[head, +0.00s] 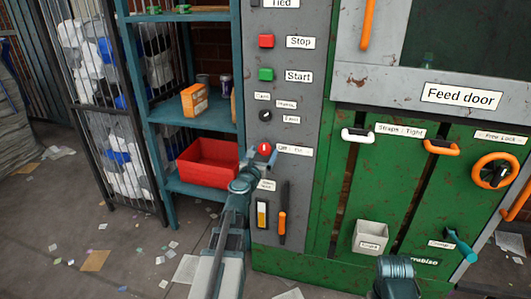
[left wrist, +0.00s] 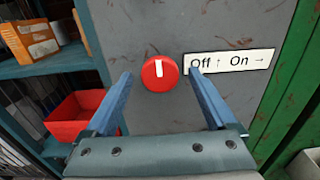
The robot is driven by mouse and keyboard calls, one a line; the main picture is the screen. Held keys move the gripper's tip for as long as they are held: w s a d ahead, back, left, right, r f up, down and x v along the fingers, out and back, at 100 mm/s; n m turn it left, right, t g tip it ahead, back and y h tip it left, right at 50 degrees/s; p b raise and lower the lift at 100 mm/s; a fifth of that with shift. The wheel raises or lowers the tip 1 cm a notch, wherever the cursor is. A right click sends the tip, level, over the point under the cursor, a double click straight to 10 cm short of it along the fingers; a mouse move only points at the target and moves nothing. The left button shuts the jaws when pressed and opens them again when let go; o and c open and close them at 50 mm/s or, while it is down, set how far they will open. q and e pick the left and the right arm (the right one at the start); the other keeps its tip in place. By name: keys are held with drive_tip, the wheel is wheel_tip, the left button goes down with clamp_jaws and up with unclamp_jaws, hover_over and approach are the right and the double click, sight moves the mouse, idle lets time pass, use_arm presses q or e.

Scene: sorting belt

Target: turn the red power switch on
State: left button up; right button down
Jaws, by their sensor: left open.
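The red power switch (left wrist: 159,73) is a round red knob with a white line on the grey panel. Its line stands upright, matching Off on the white label (left wrist: 229,62), which reads "Off ↑ On →". In the head view the switch (head: 264,149) is partly covered by my left gripper (head: 256,157). My left gripper (left wrist: 160,76) is open and empty, facing the panel. Its two blue fingers stand left and right of the knob, with a visible gap on the left. I cannot tell whether either finger touches it. My right gripper's fingers do not show.
Above the switch are a black selector (head: 265,116), a green Start button (head: 266,74) and a red Stop button (head: 266,41). An orange-handled tool (head: 282,222) hangs below. A red bin (head: 208,163) sits on the shelf at left. The green feed machine (head: 345,225) stands at right.

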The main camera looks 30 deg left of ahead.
use_arm(q)
drive_tip(key=c, duration=1.4)
drive_tip(key=shift+m, duration=0.4)
drive_tip(key=m, duration=0.3)
drive_tip(key=shift+m, duration=0.3)
drive_tip(key=m, duration=0.4)
drive_tip(key=shift+m, duration=0.3)
drive_tip(key=m, duration=0.4)
drive_tip(key=shift+m, duration=2.5)
drive_tip(key=shift+d, duration=0.1)
